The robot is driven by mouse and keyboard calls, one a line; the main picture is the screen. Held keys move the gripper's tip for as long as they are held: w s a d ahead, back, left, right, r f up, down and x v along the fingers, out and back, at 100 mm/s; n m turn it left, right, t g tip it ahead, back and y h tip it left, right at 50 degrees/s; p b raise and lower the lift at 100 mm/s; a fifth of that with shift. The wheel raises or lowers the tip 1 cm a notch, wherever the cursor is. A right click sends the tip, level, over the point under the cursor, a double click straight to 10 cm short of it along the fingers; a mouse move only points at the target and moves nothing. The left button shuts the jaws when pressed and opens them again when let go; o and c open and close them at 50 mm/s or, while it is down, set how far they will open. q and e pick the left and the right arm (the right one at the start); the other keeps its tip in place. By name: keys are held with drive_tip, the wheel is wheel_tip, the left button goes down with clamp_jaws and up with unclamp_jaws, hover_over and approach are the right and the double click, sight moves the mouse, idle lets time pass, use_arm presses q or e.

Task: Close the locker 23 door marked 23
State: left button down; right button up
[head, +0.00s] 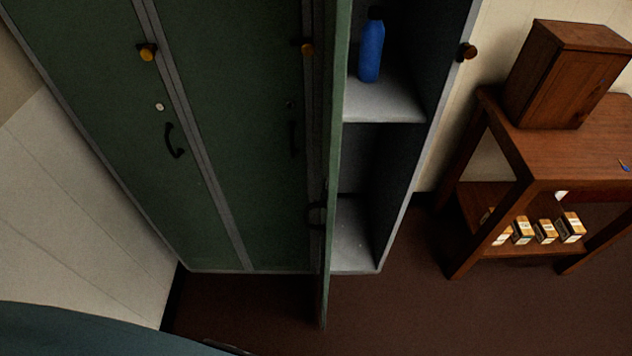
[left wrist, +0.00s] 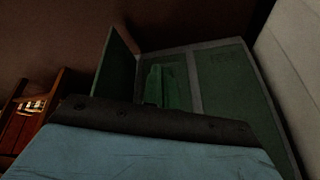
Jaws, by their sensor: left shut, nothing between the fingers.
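The locker 23 door (head: 335,170) stands wide open in the head view, swung out toward me and seen almost edge-on. Its number cannot be read. The open locker compartment (head: 385,107) is to its right, with a grey shelf. In the left wrist view the open door (left wrist: 116,62) is a dark green panel jutting out left of the lockers. My left gripper (left wrist: 155,118) is a dark shape low in the left wrist view, with fingers hard to make out; it is shut and empty, apart from the door. My right gripper is in neither view.
A blue bottle (head: 371,50) stands on the locker's upper shelf. Two shut green doors (head: 95,90) are to the left. A wooden table (head: 590,150) with a wooden box (head: 565,75) and several small boxes below stands right. Floor (head: 400,310) before the locker is clear.

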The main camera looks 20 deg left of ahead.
use_arm(q)
drive_tip(key=w+a+r+m+t+h, duration=0.2)
drive_tip(key=w+r+t+h, duration=0.15)
drive_tip(key=w+r, duration=0.8)
drive_tip(key=w+a+r+m+t+h, duration=0.15)
drive_tip(key=w+r+t, duration=0.25)
drive_tip(key=w+r, duration=0.75)
drive_tip(key=s+d+r+m+g+h, duration=0.1)
drive_tip(key=d+r+m+g+h, duration=0.2)
drive_tip(key=r, duration=0.5)
drive_tip(key=s+d+r+m+g+h, duration=0.1)
drive_tip(key=d+r+m+g+h, duration=0.15)
drive_tip(key=r+h, duration=0.35)
drive_tip(key=s+d+r+m+g+h, duration=0.1)
drive_tip(key=d+r+m+g+h, duration=0.15)
drive_tip(key=r, duration=0.65)
drive_tip(key=r+p+x, duration=0.1)
drive_tip(key=x, duration=1.3)
drive_tip(key=shift+w+d+m+t+h+p, duration=0.15)
drive_tip(key=shift+w+m+t+h+p, duration=0.15)
drive_tip(key=shift+m+t+h+p, duration=0.05)
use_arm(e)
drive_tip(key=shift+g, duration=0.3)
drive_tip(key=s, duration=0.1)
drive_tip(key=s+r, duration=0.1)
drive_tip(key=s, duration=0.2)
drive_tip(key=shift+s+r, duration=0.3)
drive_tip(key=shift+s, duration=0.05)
